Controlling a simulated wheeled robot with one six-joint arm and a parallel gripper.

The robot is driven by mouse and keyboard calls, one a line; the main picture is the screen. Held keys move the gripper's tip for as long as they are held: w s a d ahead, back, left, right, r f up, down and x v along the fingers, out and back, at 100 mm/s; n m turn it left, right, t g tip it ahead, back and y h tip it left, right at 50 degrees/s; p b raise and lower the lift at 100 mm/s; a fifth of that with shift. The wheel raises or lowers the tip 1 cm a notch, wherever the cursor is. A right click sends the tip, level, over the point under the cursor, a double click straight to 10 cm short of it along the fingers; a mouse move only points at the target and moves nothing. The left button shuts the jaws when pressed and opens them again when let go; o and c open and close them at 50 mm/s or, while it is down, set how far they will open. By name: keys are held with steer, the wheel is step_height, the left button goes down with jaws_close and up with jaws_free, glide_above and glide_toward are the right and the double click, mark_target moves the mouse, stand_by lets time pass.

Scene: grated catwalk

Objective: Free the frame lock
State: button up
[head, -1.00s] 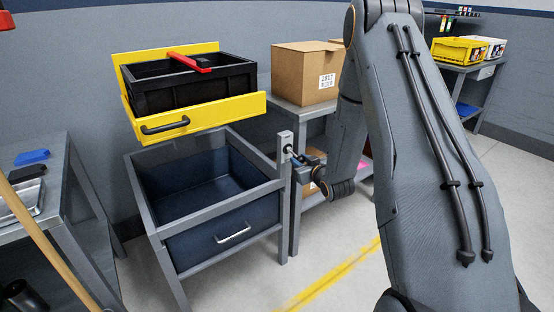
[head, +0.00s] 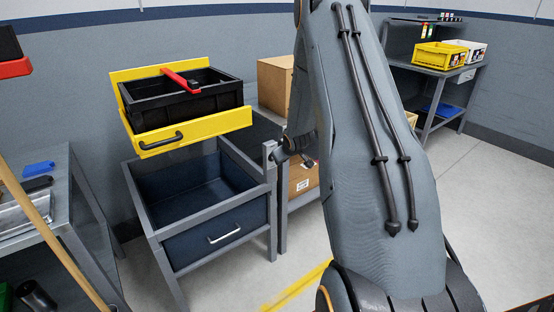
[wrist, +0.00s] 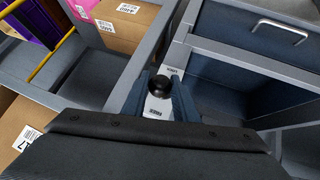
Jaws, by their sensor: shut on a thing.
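The frame lock's black round knob (wrist: 161,84) sits on a pale plate (wrist: 157,107) with small printed labels, on the corner post of the grey frame. My gripper (wrist: 161,92) is shut on the knob, one finger on each side, in the wrist view. In the head view the lock's post top (head: 268,150) shows at the frame's right front corner; my arm hides most of the gripper there. The grey metal frame (head: 226,203) holds a dark blue drawer (head: 205,240) with a pale handle. The lever's exact setting is hard to tell.
A yellow tray (head: 200,132) with a black crate (head: 155,97) and a red-handled piece (head: 180,80) is above the frame. Boxes on shelving (head: 274,82) stand close right of the frame. A bench (head: 70,200) and a wooden pole (head: 50,235) are at left.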

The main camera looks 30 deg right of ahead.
stand_by(0.4)
steer(key=o, duration=1)
steer(key=shift+v, duration=3.9)
steer(key=s+a+r+g, duration=0.2)
steer(key=s+a, duration=0.7)
steer(key=s, duration=0.1)
steer(key=s+a+r+g+y, duration=0.1)
steer(key=s+a+r+g, duration=0.1)
steer(key=s+a, duration=0.8)
steer(key=s+a+r+m+g+y, duration=0.1)
steer(key=s+a+r+g, duration=0.2)
steer(key=s+a, duration=0.7)
steer(key=shift+s+g, duration=0.5)
steer(key=shift+s, duration=0.35)
